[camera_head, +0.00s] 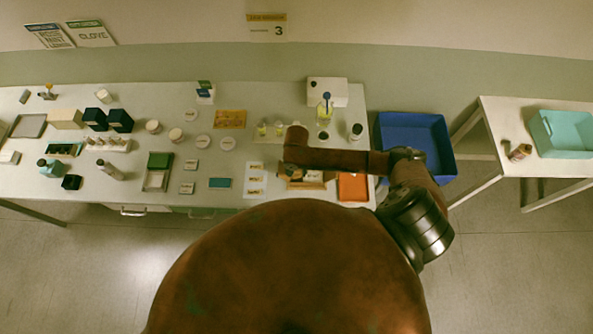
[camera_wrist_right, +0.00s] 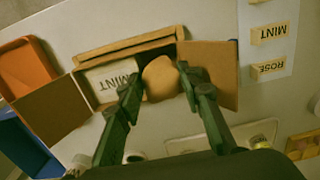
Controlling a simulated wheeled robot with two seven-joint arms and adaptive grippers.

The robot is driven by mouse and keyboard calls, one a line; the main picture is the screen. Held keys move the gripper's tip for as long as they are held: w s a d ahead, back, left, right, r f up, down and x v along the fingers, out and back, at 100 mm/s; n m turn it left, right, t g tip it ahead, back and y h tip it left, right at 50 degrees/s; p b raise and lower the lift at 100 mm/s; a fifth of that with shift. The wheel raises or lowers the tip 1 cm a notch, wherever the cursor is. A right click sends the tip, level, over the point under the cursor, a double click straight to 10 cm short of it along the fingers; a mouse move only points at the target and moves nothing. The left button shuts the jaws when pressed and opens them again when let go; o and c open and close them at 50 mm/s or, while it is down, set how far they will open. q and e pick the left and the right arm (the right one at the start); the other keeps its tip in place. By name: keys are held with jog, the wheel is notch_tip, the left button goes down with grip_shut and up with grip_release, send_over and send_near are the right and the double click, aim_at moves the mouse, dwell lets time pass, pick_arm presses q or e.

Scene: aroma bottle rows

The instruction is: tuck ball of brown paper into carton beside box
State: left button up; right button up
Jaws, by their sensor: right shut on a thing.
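The open cardboard carton (camera_wrist_right: 120,48) lies below my right gripper in the wrist view, with brown flaps spread to both sides. A white box marked MINT (camera_wrist_right: 104,78) sits in its left part. The ball of brown paper (camera_wrist_right: 160,80) is beside the box, at the right part of the carton's opening. My right gripper (camera_wrist_right: 159,86) is shut on the ball, one finger on each side. How deep the ball sits cannot be told. In the head view my arm mostly hides the carton (camera_head: 314,185). My left gripper is not in view.
An orange tray (camera_head: 352,187) lies right of the carton, and a blue bin (camera_head: 441,150) stands beyond the table's right edge. Cards marked MINT and ROSE (camera_wrist_right: 272,67) lie near the right flap. Small bottles (camera_head: 324,112) stand behind my arm.

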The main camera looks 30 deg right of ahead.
jog(key=o, duration=0.9)
jog(key=shift+c, duration=0.2)
jog(key=shift+r, duration=4.5)
